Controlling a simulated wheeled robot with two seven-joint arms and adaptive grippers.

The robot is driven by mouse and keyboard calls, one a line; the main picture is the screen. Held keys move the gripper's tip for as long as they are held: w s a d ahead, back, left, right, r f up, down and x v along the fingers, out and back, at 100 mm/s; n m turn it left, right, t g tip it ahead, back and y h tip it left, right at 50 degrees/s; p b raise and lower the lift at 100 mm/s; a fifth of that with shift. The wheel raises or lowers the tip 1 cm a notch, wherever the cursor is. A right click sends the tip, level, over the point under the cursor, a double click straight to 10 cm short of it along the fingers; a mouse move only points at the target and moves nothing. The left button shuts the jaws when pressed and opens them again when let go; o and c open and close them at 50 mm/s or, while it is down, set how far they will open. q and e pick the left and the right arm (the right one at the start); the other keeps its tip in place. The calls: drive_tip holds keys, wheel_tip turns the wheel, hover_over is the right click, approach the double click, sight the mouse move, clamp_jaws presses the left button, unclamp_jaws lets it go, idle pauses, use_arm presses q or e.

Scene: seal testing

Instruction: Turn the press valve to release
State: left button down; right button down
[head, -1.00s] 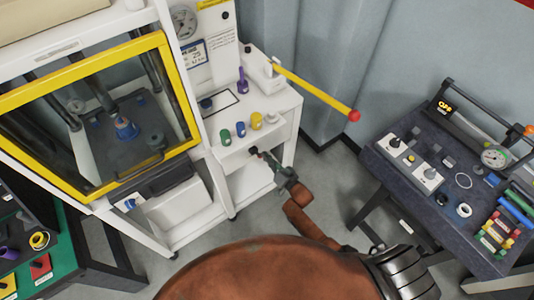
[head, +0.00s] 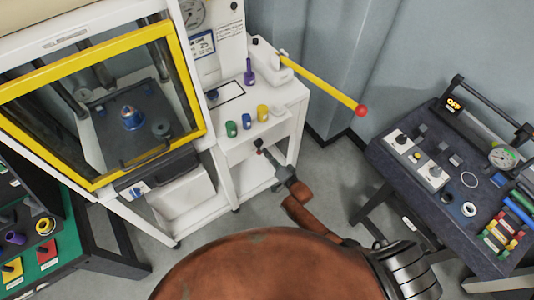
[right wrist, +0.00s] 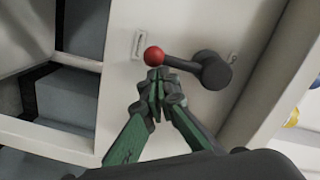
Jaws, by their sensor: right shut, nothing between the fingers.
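The press valve (right wrist: 210,70) is a dark round pivot with a short lever on a white panel. The lever runs left and ends in a red ball (right wrist: 154,56). My right gripper (right wrist: 157,77) is shut and empty, with its green-and-grey fingertips just below the red ball. I cannot tell whether they touch it. In the head view, the dark valve (head: 258,143) is small on the front of the white cabinet, and the right gripper (head: 264,154) reaches up to it from below. The left gripper is not in view.
The press (head: 188,52) with a yellow-framed window stands left of the cabinet. A yellow pump handle (head: 325,88) sticks out over the cabinet's right side. Small coloured parts, including a green one (head: 231,129), stand on the cabinet's shelf. A dark workbench (head: 400,185) is at right.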

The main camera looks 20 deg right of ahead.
idle(0.3)
drive_tip(key=s+d+r+p, duration=0.2)
drive_tip(key=s+d, duration=0.4)
drive_tip(key=s, duration=0.3)
drive_tip(key=shift+s+d+r, duration=0.2)
drive_tip(key=shift+r, duration=0.05)
drive_tip(key=shift+f, duration=0.1)
